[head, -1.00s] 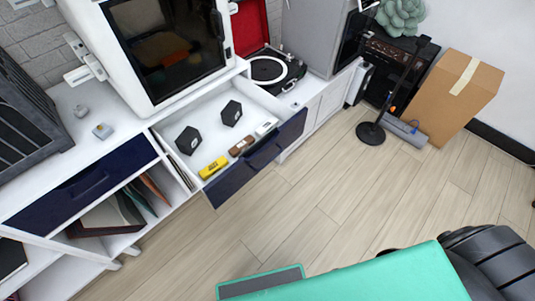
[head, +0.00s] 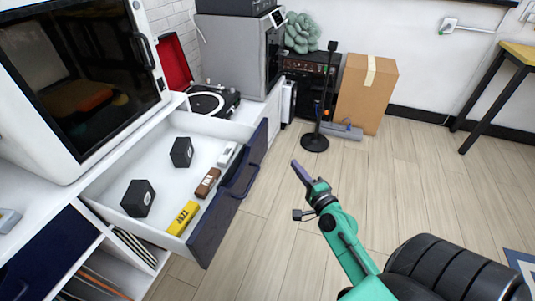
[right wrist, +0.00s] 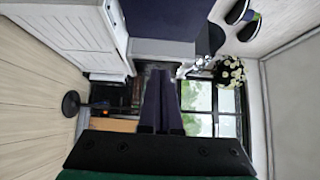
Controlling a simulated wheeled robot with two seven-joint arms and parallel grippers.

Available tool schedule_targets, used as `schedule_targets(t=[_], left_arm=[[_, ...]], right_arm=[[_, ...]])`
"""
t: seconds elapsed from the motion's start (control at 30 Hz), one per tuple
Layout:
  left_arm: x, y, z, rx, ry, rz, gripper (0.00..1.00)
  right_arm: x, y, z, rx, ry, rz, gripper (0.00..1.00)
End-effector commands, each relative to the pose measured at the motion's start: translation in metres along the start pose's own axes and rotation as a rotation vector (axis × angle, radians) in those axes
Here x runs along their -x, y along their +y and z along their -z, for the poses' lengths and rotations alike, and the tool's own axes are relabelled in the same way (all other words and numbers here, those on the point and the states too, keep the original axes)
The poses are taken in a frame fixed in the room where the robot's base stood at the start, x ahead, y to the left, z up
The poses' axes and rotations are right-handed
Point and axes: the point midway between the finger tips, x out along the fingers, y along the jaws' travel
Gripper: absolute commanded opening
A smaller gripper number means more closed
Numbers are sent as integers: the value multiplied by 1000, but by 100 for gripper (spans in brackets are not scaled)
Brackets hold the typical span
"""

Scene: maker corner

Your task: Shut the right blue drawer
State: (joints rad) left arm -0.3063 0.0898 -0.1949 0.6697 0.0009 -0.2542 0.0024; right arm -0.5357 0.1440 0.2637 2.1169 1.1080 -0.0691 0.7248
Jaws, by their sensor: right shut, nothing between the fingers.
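The right blue drawer (head: 228,208) is pulled out from the white cabinet in the head view, its dark blue front facing the room. Inside are two black cubes (head: 138,198), a yellow box (head: 183,217), a brown item (head: 207,183) and a small white item (head: 227,154). My right gripper (head: 296,166) is shut and empty, to the right of the drawer front and apart from it. Its closed dark fingers (right wrist: 160,80) show in the right wrist view, with a dark blue panel above them, which may be the drawer front. My left gripper is not in view.
A closed dark blue drawer (head: 45,255) is at the lower left. A white machine (head: 90,140) stands on the cabinet above the open drawer. A black microphone stand (head: 315,142) and a cardboard box (head: 366,95) stand beyond on the floor. The wooden floor right of the drawer is open.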

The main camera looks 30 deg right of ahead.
Motion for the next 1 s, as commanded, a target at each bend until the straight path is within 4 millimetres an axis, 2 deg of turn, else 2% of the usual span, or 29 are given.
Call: schedule_targets(t=[0.13,0.43,0.5,0.7,1.0], left_arm=[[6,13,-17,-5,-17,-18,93],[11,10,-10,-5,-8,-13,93],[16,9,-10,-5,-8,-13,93],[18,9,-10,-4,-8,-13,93],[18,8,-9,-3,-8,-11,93]], right_arm=[[-28,-5,0,0,0,3,0],[-95,-3,-1,3,-1,1,0],[-103,-3,-13,-1,-2,-1,0],[-118,-1,-28,3,-1,-2,0],[-119,0,-30,5,-2,-3,0]])
